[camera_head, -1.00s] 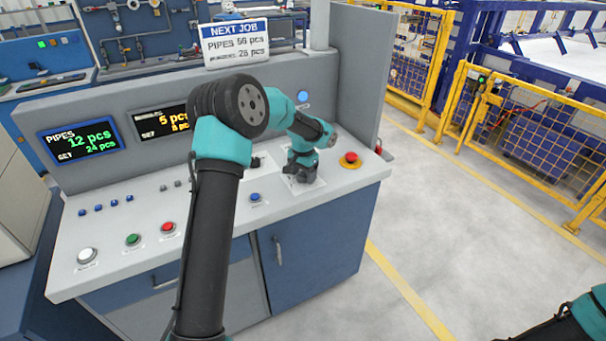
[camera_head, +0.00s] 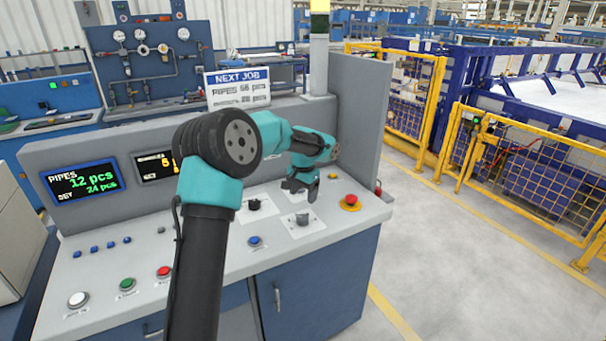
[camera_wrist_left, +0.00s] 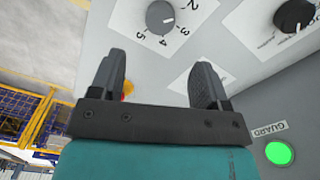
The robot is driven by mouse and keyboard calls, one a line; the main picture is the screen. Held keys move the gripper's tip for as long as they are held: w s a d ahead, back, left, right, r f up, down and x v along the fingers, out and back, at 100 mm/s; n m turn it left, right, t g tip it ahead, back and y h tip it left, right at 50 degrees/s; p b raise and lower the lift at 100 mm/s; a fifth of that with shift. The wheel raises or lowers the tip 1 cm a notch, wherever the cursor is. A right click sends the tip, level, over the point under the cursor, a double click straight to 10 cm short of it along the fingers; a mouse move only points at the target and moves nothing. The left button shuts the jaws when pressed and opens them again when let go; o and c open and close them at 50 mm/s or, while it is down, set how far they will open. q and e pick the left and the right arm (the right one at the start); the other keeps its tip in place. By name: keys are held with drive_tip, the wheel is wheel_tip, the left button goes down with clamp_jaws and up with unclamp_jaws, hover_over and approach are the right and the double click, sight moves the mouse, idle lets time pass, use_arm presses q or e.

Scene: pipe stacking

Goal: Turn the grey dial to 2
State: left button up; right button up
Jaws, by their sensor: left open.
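The grey dial (camera_head: 302,219) sits on a white label on the sloping panel, right of a black dial (camera_head: 254,204). In the left wrist view the grey dial (camera_wrist_left: 160,17) is at the top, beyond the fingertips, with the numbers 2 to 5 visible. Its white mark points right, roughly between 2 and 3; the exact setting is unclear. My left gripper (camera_head: 302,190) is above and behind the dial, apart from it. In the wrist view its fingers (camera_wrist_left: 158,75) are open with nothing between them. My right gripper is not visible.
A red emergency button (camera_head: 350,200) on a yellow base stands to the right of the dial. A blue button (camera_head: 255,242) lies in front. An upright grey side wall (camera_head: 362,120) closes the panel's right end. A green lit guard button (camera_wrist_left: 280,153) shows in the wrist view.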

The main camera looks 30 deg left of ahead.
use_arm(q)
wheel_tip(320, 180, up, 7)
drive_tip(key=shift+r, duration=0.2)
idle(0.5)
